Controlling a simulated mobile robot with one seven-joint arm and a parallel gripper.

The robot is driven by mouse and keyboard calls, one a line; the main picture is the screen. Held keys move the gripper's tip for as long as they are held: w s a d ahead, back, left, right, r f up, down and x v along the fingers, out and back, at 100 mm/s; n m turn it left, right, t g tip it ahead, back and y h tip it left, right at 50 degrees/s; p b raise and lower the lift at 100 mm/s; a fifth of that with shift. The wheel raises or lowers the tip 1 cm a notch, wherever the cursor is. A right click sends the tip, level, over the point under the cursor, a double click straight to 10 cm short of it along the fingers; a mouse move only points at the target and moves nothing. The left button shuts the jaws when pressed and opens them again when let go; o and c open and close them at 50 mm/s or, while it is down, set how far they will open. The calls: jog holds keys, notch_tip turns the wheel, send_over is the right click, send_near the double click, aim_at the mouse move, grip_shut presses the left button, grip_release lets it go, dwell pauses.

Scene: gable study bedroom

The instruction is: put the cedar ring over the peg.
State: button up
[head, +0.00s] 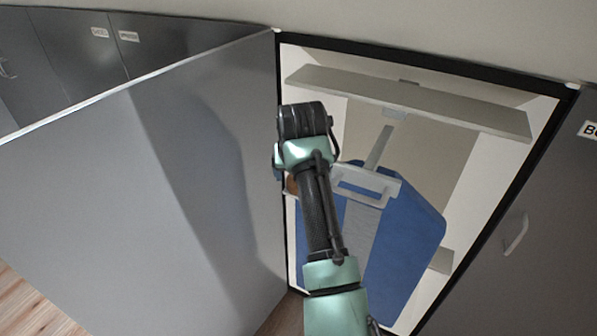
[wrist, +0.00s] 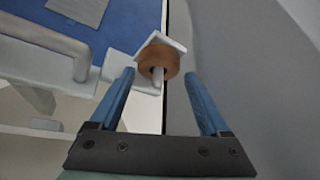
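The cedar ring (wrist: 145,61) is orange-brown. In the wrist view it sits around a pale peg (wrist: 157,80), whose end shows through the hole; a white square plate (wrist: 165,41) is behind it. My gripper (wrist: 159,75) is open, one blue finger on each side of the ring, with small gaps visible. I cannot tell how far the fingertips reach past the ring. In the head view a brown bit of the ring (head: 291,186) shows left of my arm; the peg and most of my gripper are hidden behind my wrist.
An open grey door (head: 130,170) fills the left and stands close to the ring. Inside the cabinet are a shelf (head: 430,100) and a large blue item (head: 405,235) with a pale handle. A closed grey door (head: 540,215) is at right.

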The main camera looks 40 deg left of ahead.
jog(key=shift+o, duration=0.4)
jog(key=shift+d, duration=0.1)
jog(key=shift+w, duration=0.1)
jog(key=shift+d+r, duration=0.1)
jog(key=shift+d+r, duration=0.15)
jog(key=shift+r, duration=0.15)
jog(key=b+v, duration=0.1)
jog(key=v, duration=1.1)
jog(key=shift+s, duration=0.25)
